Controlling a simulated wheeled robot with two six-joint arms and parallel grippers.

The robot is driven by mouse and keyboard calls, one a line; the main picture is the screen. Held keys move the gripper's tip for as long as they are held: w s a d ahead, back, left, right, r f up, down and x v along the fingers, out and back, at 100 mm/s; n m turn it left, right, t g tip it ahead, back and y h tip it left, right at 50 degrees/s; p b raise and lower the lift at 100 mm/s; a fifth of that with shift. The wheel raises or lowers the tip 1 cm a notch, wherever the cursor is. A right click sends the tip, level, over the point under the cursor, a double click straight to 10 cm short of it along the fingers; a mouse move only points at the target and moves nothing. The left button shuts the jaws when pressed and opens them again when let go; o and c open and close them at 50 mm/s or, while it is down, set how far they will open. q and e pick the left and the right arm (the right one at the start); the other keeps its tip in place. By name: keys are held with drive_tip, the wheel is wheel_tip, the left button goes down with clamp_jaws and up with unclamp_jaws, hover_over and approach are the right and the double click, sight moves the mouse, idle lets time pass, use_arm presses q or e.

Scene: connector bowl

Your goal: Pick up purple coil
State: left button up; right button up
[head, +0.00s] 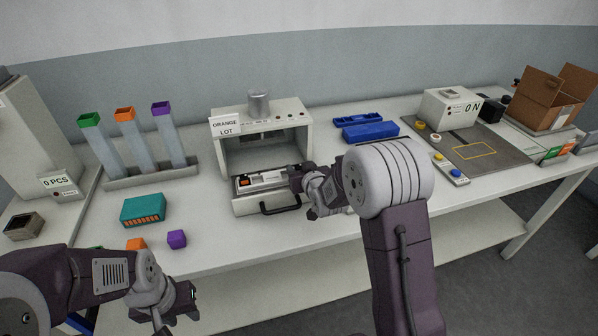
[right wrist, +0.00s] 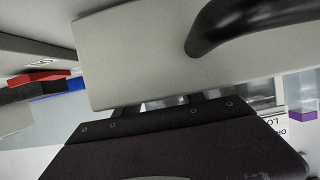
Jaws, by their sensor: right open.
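My right gripper (head: 308,190) is open beside the right end of the pulled-out drawer (head: 250,206). In the right wrist view, the pale drawer front (right wrist: 150,45) and its dark handle (right wrist: 235,25) are close.
A rack (head: 150,176) holds tubes with green, orange and purple tops. A teal box (head: 144,209) stands before it. A machine (head: 262,125) labelled ORANGE LOT houses the drawer. Blue trays (head: 370,131), a grey mat (head: 490,154) and a cardboard box (head: 545,100) stand right.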

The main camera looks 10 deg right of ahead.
clamp_jaws()
drive_tip(key=shift+r, duration=0.1)
